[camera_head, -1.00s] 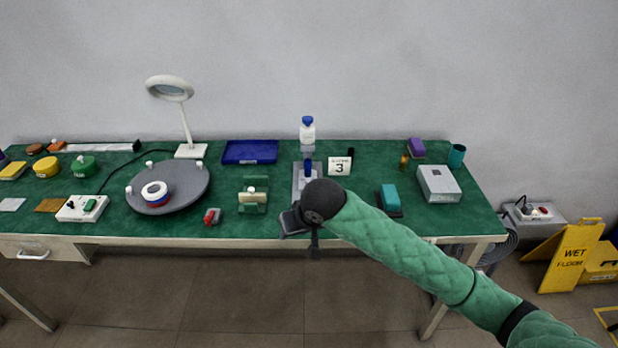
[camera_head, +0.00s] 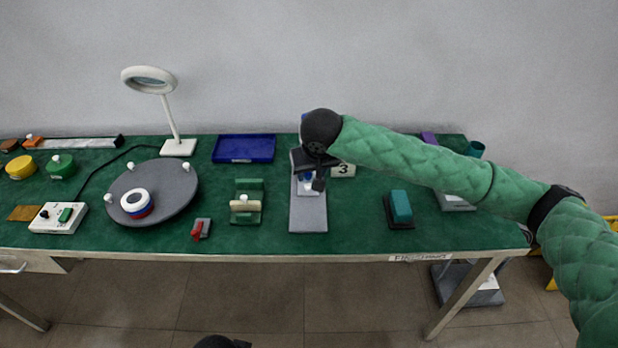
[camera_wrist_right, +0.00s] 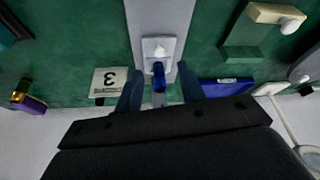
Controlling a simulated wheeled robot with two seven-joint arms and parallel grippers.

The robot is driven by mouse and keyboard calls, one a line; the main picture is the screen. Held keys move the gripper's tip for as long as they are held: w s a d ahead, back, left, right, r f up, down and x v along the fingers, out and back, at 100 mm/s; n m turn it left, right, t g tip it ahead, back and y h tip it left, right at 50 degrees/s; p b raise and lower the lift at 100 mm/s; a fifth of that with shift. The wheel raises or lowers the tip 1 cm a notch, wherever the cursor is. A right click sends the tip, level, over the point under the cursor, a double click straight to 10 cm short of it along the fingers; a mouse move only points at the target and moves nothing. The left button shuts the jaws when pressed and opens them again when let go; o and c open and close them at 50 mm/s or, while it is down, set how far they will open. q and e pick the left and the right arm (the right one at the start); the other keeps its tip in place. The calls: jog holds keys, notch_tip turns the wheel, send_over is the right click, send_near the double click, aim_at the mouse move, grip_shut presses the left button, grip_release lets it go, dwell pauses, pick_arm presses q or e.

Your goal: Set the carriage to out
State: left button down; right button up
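The carriage is a small white block (camera_wrist_right: 160,48) on a long grey plate (camera_head: 308,218). A blue upright part (camera_wrist_right: 158,72) stands at the carriage, and it also shows under the gripper in the head view (camera_head: 308,177). My right gripper (camera_wrist_right: 160,92) is open, with one dark finger on each side of the blue part. I cannot tell whether the fingers touch it. In the head view my right gripper (camera_head: 312,172) hides the plate's far end. A dark piece of my left arm (camera_head: 220,342) shows at the bottom edge; its fingers are not clear.
A number 3 sign (camera_head: 343,170) stands just right of the plate. A blue tray (camera_head: 243,149) lies behind left, and a green fixture (camera_head: 248,187) with a cream bar stands to the left. A teal block (camera_head: 400,207) is on the right. The plate's front part is clear.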

aim_at(308, 185)
jog(key=shift+p+x, duration=0.4)
jog(key=shift+x, duration=2.65)
jog(key=shift+r, duration=0.1)
grip_shut()
